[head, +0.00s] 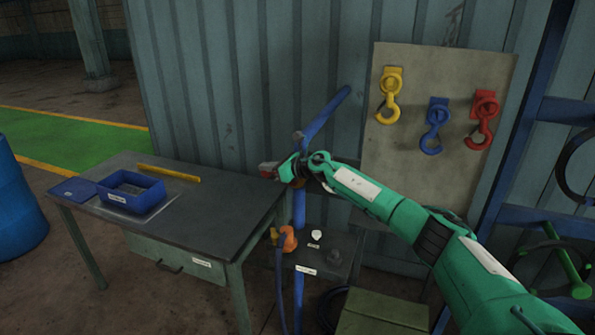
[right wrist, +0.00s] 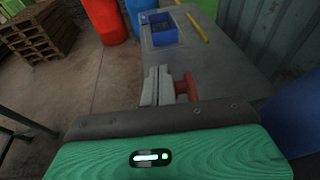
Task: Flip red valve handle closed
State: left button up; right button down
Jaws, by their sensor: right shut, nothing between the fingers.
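The red valve handle (right wrist: 188,87) shows in the right wrist view just right of my right gripper's fingers (right wrist: 156,85), close beside them. The fingers are shut together with nothing between them. In the head view a small patch of red, likely the handle (head: 267,164), shows at the tip of my right gripper (head: 272,171), by the upright blue pipe (head: 299,207). The gripper and wrist cover most of the valve there, so I cannot tell whether they touch. My left gripper is out of view.
A dark workbench (head: 225,190) stands left of the pipe, with a blue bin (head: 132,192) and yellow bar (head: 168,173) on it. An orange fitting (head: 287,239) with a blue hose sits lower down. A hook board (head: 440,80) hangs on the wall at right.

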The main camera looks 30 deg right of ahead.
jog(key=shift+w+a+f, duration=0.2)
jog(key=shift+w+f, duration=0.1)
jog(key=shift+f, duration=0.05)
jog(key=shift+w+p, duration=0.1)
jog(key=shift+p, duration=0.2)
jog(key=shift+a+f+g+h, duration=0.1)
jog(key=shift+f+g+h, duration=0.2)
jog(key=shift+f+g, duration=0.15)
jog(key=shift+w+f+g, duration=0.1)
jog(key=shift+g, duration=0.15)
